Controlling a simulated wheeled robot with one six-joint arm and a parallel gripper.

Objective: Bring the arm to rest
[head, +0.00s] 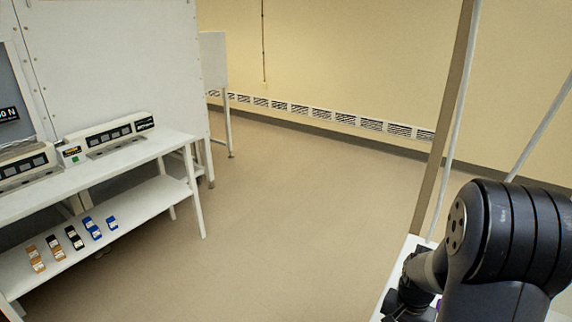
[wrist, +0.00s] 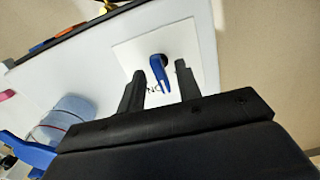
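My gripper (wrist: 160,68) shows in the wrist view with its two dark fingers spread apart. I see gaps on both sides of the lever, and nothing is held. Dark lettering on the plate is partly hidden by a finger. In the head view my dark arm is folded at the lower right, and the gripper cannot be made out there.
A white bench (head: 120,158) with instruments stands at the left; its lower shelf (head: 150,205) holds several small coloured items. The floor (head: 300,200) between is clear. A tan post (head: 440,140) rises at the right. In the wrist view, a blue rounded object (wrist: 70,112) lies left of the gripper.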

